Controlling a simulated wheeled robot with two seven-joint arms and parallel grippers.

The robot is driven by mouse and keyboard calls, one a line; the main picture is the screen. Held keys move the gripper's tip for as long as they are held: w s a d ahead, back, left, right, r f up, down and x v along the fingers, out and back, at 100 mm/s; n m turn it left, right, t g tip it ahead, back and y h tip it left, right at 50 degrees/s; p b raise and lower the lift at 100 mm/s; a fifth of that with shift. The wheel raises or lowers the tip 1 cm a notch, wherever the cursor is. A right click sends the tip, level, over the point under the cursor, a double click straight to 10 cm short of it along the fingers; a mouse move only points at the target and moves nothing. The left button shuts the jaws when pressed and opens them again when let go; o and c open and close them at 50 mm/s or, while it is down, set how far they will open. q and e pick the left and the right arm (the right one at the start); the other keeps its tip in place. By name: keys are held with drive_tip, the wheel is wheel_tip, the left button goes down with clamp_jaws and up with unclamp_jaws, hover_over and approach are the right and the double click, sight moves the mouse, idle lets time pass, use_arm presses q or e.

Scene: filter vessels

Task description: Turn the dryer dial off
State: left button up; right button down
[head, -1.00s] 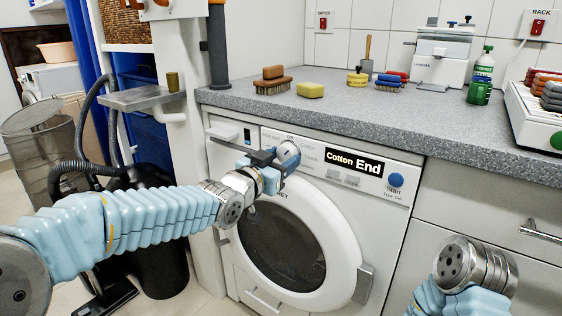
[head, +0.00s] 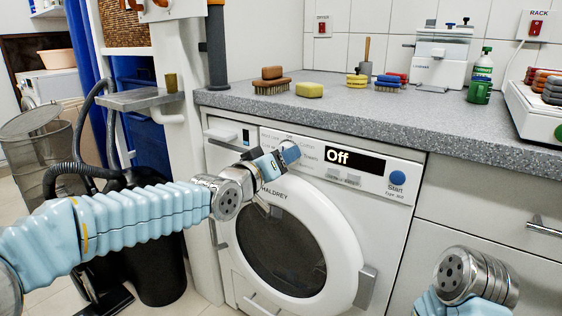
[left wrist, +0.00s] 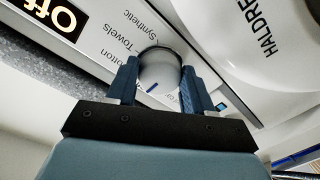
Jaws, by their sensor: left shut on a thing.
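The white dryer (head: 300,205) stands under the grey counter, with its round door shut. Its display (head: 354,160) reads "Off". The dial (left wrist: 160,72) is a pale round knob with a small blue mark, seen in the left wrist view between the two blue fingers. My left gripper (left wrist: 158,85) is shut on the dial, one finger on each side; in the head view the gripper (head: 284,158) covers most of the dial. My right arm shows at the lower right, but its fingers are out of view.
A blue Start button (head: 397,178) is right of the display. Brushes and sponges (head: 309,90) lie on the counter (head: 330,109) above. A black bin (head: 155,240) and a mesh basket (head: 35,150) stand at the left.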

idle(0.3)
use_arm(q)
drive_tip(key=o, duration=1)
drive_tip(key=shift+o, duration=0.2)
drive_tip(key=p+v, duration=0.1)
drive_tip(key=v, duration=1.2)
drive_tip(key=shift+s+a+p, duration=0.25)
drive_tip(key=shift+s+p, duration=0.05)
drive_tip(key=shift+r, duration=0.1)
